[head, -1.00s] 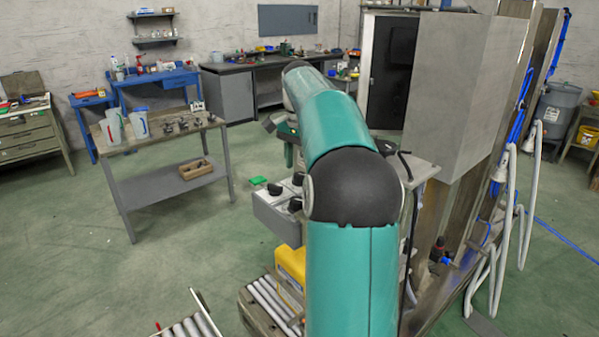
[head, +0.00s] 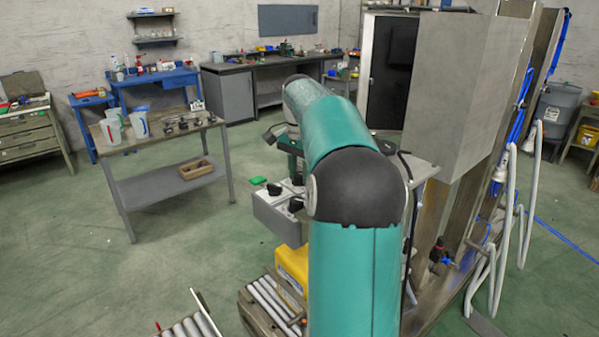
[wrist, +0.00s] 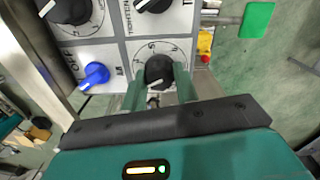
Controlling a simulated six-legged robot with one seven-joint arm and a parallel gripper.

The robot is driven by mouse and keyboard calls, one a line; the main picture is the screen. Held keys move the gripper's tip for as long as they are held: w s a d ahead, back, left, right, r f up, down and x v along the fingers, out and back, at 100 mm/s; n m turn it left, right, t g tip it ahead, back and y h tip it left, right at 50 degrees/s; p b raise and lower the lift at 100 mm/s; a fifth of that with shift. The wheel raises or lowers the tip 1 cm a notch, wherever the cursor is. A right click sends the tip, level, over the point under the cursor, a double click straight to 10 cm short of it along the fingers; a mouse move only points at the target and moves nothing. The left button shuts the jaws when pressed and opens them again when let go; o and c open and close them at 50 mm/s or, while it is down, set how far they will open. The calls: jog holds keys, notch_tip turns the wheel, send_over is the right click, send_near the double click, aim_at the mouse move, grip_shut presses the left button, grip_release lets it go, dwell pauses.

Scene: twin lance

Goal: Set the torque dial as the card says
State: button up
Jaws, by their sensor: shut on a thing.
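In the wrist view, my gripper (wrist: 158,92) is at a panel of dials, its two green fingers on either side of a black dial knob (wrist: 158,70). It is shut on this knob. A numbered scale shows around the knob; its lower part and the dial's name are hidden by the fingers. I cannot read the pointer's setting for sure. No card with a readable setting shows in either view. In the head view, the grey control box (head: 277,218) stands left of my arm, which hides my gripper.
A blue knob (wrist: 95,73) is left of the gripped one; two other black knobs lie above. A red button on yellow (wrist: 205,45) and a green plate (wrist: 257,20) are to the right. A yellow box (head: 292,268) stands below the control box, by rollers (head: 268,302).

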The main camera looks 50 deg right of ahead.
aim_at(300, 174)
jog(key=shift+n, duration=0.3)
jog(key=n, duration=0.9)
dwell(0.5)
jog(key=o, duration=1)
notch_tip(300, 174, up, 14)
jog(key=shift+f, duration=0.1)
